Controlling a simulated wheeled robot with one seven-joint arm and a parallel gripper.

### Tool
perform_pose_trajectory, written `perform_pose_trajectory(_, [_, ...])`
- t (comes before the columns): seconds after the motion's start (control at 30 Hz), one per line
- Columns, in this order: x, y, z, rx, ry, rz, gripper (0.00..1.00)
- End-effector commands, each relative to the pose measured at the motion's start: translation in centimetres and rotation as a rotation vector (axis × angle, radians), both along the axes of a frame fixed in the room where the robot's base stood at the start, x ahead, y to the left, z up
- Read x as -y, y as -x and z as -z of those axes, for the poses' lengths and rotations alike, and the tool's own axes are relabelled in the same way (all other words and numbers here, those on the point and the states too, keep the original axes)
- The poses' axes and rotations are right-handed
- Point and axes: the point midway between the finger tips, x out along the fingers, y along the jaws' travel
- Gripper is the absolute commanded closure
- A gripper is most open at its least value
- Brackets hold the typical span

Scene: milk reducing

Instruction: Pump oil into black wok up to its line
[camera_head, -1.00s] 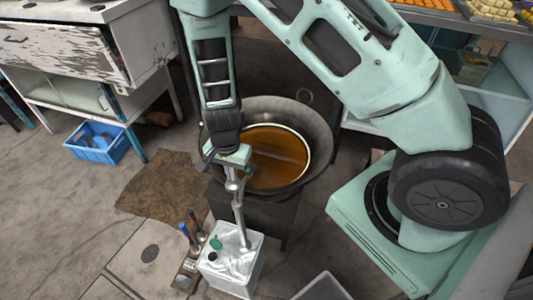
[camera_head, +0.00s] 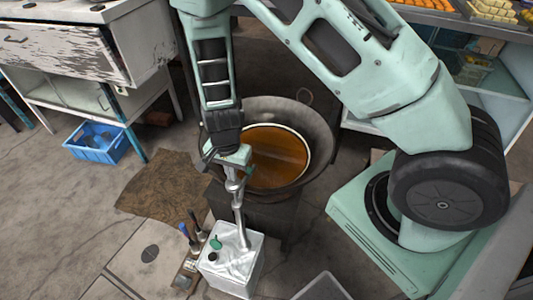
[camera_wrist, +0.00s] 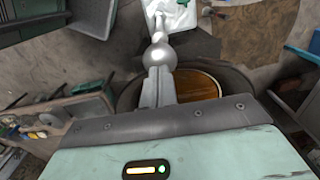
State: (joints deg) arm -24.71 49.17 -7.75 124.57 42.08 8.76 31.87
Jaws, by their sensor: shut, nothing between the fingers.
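The black wok (camera_head: 318,130) stands behind the oil can in the head view. Brown oil (camera_head: 280,158) lies in it inside a pale ring line, and the oil's edge looks close to that ring. The white oil can (camera_head: 232,265) stands upright on the floor in front of the wok. A silver pump (camera_head: 239,210) rises from its top. My gripper (camera_head: 235,172) is shut and empty over the pump's head, at the wok's near left rim. In the wrist view the shut fingers (camera_wrist: 158,85) point to the round silver pump top (camera_wrist: 159,54); whether they touch is unclear.
A blue crate (camera_head: 97,143) sits on the floor at the left under a worn white cabinet (camera_head: 65,50). Several bottles (camera_head: 190,238) stand left of the can. A grey bin (camera_head: 322,287) is at the bottom edge. Brown matting (camera_head: 160,188) lies left of the wok.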

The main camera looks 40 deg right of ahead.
Motion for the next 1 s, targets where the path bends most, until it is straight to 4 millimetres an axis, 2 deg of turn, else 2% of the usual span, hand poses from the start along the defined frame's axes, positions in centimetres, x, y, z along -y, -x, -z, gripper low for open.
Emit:
perform_pose_trajectory(0.37, [0.0, 0.0, 0.1, 0.000, 0.000, 0.000, 1.00])
perform_pose_trajectory(1.0, [0.0, 0.0, 3.7, -0.001, 0.001, 0.000, 1.00])
